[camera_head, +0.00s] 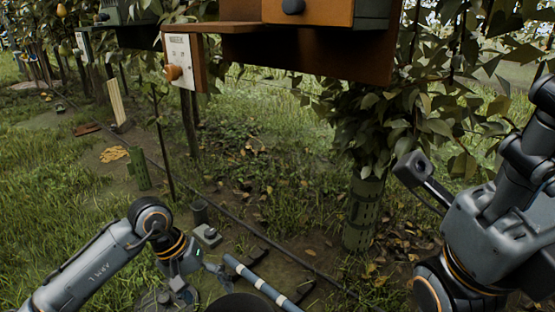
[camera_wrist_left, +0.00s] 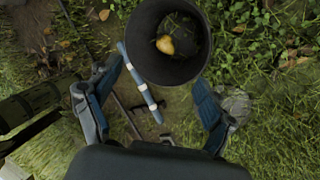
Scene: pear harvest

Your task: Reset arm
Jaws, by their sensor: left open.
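My left gripper (camera_head: 207,285) is at the lower left of the head view, low above the ground. In the left wrist view the two fingers of this gripper (camera_wrist_left: 155,108) are spread wide with nothing held between them. A dark bucket (camera_wrist_left: 140,52) lies beyond the fingertips, with a yellow pear (camera_wrist_left: 179,46) inside it. The bucket's dark rim (camera_head: 240,299) also shows at the bottom of the head view. My right arm (camera_head: 480,235) stands at the right of the head view; I do not see its fingers.
A blue and white rod (camera_head: 262,284) lies beside the bucket. An orange-brown cabinet (camera_head: 310,12) and a white panel with a knob (camera_head: 180,58) hang above. A green mesh guard (camera_head: 364,212) surrounds a tree base. A thin dark hose crosses the grass.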

